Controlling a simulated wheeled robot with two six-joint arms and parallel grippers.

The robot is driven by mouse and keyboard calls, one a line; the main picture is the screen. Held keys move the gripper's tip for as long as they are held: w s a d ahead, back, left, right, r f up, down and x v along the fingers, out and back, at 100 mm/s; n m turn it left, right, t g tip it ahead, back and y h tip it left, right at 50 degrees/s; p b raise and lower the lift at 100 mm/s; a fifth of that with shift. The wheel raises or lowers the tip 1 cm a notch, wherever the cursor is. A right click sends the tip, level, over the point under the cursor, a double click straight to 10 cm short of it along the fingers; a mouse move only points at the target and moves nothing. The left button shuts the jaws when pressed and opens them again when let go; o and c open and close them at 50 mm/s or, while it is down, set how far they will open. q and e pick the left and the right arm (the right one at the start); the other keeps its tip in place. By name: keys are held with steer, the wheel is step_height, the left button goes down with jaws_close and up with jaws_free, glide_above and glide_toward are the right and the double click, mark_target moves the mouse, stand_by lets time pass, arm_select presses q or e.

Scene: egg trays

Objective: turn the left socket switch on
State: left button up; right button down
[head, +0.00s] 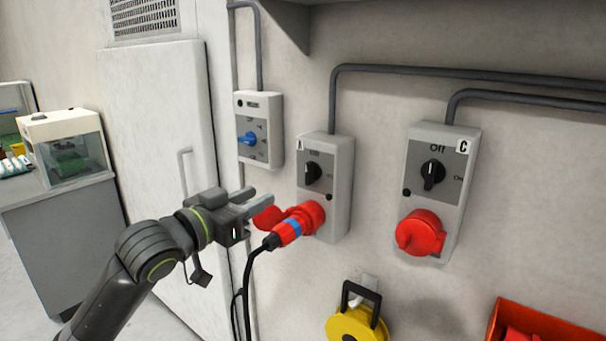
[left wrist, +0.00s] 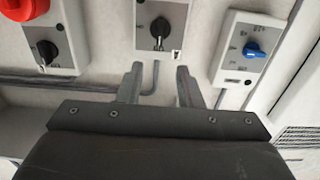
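The left socket box, marked A (head: 340,190), is on the wall with a black rotary switch (head: 313,173); its small lettering is unclear in the head view. The box (left wrist: 180,15) and its black knob (left wrist: 160,28) also show in the left wrist view. A red plug (head: 289,231) with a blue band and black cable sits at the box's red socket (head: 312,214). My left gripper (head: 258,198) is open and empty, in front of and left of the box, apart from the knob. In the left wrist view the fingers (left wrist: 158,84) are spread below the knob. My right gripper is out of view.
Right of it is socket box C (head: 464,165) with a black knob and red capped socket. To the left is a box with a blue knob (head: 247,138). A yellow reel (head: 350,328) and a red bin (head: 545,320) are low down. A white cabinet (head: 155,120) stands left.

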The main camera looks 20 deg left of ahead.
mark_target(306, 173)
arm_select(q)
steer(key=p+x, duration=0.2)
steer(key=x, duration=1.1)
steer(key=shift+p+x, duration=0.35)
steer(key=shift+x, duration=0.5)
steer(key=shift+c, duration=0.4)
jaws_close()
